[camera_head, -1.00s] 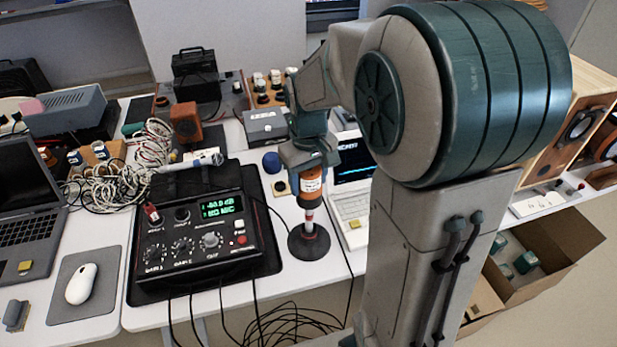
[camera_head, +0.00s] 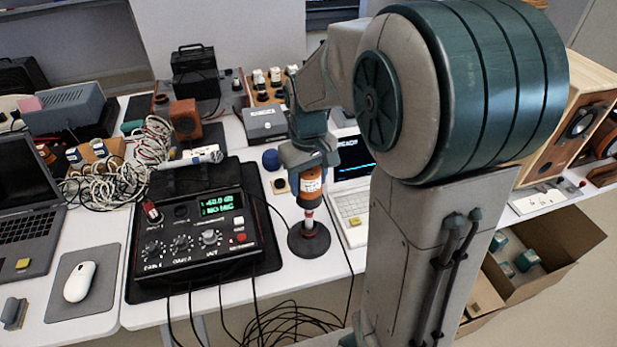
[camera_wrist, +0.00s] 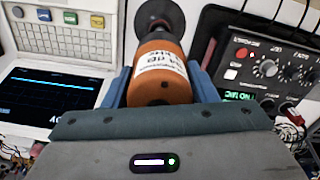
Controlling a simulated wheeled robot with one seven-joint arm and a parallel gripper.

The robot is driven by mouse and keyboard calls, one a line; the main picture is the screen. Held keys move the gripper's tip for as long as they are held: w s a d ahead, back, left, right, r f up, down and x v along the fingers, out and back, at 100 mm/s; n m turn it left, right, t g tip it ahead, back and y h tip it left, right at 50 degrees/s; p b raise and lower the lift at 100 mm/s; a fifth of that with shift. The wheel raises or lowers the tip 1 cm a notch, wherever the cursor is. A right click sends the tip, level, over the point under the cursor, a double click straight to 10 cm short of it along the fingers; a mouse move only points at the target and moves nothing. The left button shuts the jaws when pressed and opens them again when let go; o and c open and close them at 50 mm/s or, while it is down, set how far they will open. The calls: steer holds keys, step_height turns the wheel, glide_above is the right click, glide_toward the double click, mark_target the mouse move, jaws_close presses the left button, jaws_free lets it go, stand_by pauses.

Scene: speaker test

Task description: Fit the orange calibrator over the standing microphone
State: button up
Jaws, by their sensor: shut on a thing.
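My gripper (camera_head: 310,163) points down and is shut on the orange calibrator (camera_head: 311,183), an upright cylinder with a white label. In the wrist view the calibrator (camera_wrist: 160,62) sits between the two blue fingers of my gripper (camera_wrist: 162,80). The microphone (camera_head: 308,216) stands upright on a round black base (camera_head: 310,246), directly below the calibrator and roughly in line with it. Its lower part shows, with pale and red bands; its top meets the calibrator's lower end in the picture. I cannot tell whether the tip is inside it or just under it.
A black meter box (camera_head: 197,235) with a green display stands left of the microphone base. A white laptop-like device (camera_head: 352,208) is close on the right. A blue ball (camera_head: 271,160) lies behind. Cables hang over the table's front edge.

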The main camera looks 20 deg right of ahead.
steer(key=o, duration=1.3)
steer(key=shift+c, duration=0.2)
steer(key=shift+r, duration=0.1)
step_height(320, 180, up, 14)
steer(key=shift+f, duration=0.25)
steer(key=shift+s+f, duration=0.1)
steer(key=shift+s, duration=0.3)
steer(key=s+f+m+t, duration=0.2)
steer(key=s+f, duration=0.6)
steer(key=s, duration=0.5)
steer(key=shift+s+f+m+t, duration=0.15)
steer(key=shift+f+m+t, duration=0.1)
steer(key=shift+m+t, duration=0.25)
